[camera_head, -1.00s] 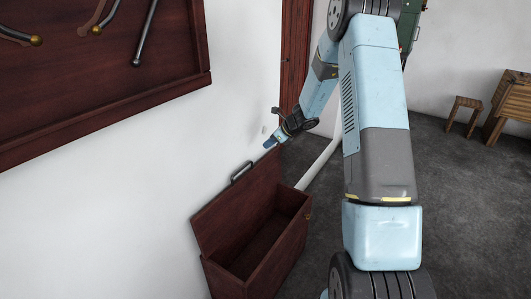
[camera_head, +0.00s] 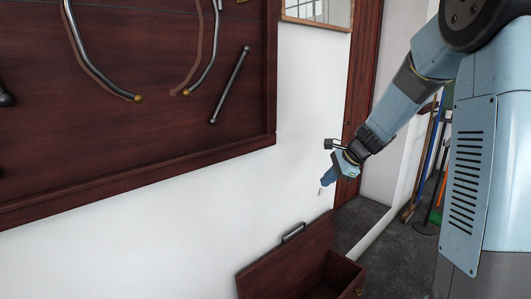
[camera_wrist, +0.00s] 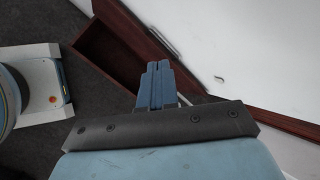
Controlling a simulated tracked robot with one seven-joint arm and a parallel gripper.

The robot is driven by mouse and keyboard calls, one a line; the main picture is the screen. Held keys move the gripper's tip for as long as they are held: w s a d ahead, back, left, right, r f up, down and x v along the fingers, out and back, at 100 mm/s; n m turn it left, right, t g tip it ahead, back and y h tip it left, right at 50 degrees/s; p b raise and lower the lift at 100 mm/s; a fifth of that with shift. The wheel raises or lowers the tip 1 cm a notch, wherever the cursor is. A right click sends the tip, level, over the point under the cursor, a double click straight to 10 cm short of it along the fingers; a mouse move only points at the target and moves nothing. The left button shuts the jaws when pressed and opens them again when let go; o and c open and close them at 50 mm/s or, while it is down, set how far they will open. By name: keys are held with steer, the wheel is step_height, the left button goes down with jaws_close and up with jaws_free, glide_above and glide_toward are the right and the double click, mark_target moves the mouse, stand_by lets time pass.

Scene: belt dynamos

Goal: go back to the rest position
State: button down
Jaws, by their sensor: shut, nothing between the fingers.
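My gripper (camera_head: 328,177) shows at the end of my blue and grey arm, in front of the white wall at the right of the head view. Its blue fingers point down and to the left. In the wrist view my gripper (camera_wrist: 157,68) has its two fingers pressed together, with nothing between them. It is above and apart from the open wooden chest (camera_head: 285,262), which stands on the floor below.
A dark red wooden board (camera_head: 150,150) with metal rods and curved bars hangs on the wall at left. The chest's lid, with a metal handle (camera_head: 293,233), leans open toward the wall. A red-brown door frame (camera_head: 362,85) and long-handled tools (camera_head: 425,160) are at right.

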steer(key=s+r+n+h, duration=0.1)
steer(key=s+r+n, duration=0.4)
steer(key=s, duration=0.4)
steer(key=s+r+n+h, duration=0.2)
steer(key=s+r+n, duration=0.25)
steer(key=s, duration=0.45)
steer(key=s+d+r+n+t+h, duration=0.1)
steer(key=s+n, duration=0.5)
steer(key=s, duration=0.8)
steer(key=shift+s+d+r+h, duration=0.45)
steer(key=shift+d+h, duration=0.45)
steer(key=shift+d, duration=0.3)
